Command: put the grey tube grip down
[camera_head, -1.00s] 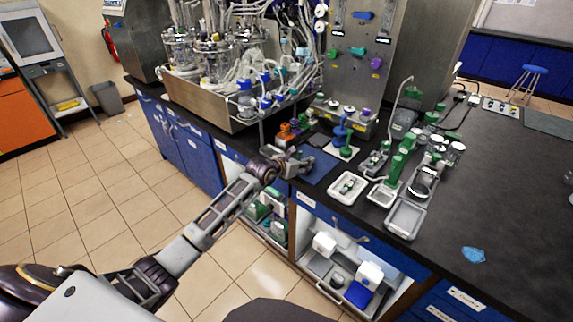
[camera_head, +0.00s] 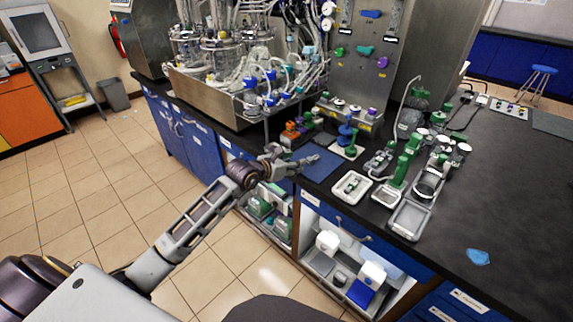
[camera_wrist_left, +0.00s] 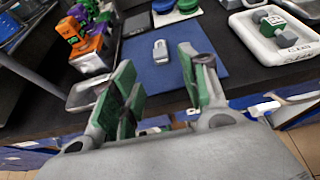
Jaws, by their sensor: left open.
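The grey tube grip (camera_wrist_left: 161,49) is a small light grey piece with a slot, lying on the blue mat (camera_wrist_left: 205,60) in the left wrist view. The mat also shows in the head view (camera_head: 322,167), near the bench's front edge. My left gripper (camera_wrist_left: 158,72) is open and empty, its green-padded fingers apart. The grip lies beyond the fingertips, in line with the gap between them, and looks clear of both. In the head view my left gripper (camera_head: 290,162) is at the mat's left side; the grip is too small to make out surely there. My right gripper is not in view.
A white tray (camera_head: 351,187) with a green-and-grey part stands right of the mat. Orange and purple blocks (camera_wrist_left: 80,32) stand on a holder at the left, beside a small metal tray (camera_wrist_left: 87,95). Shelves below the bench hold equipment. The bench's right side is largely clear.

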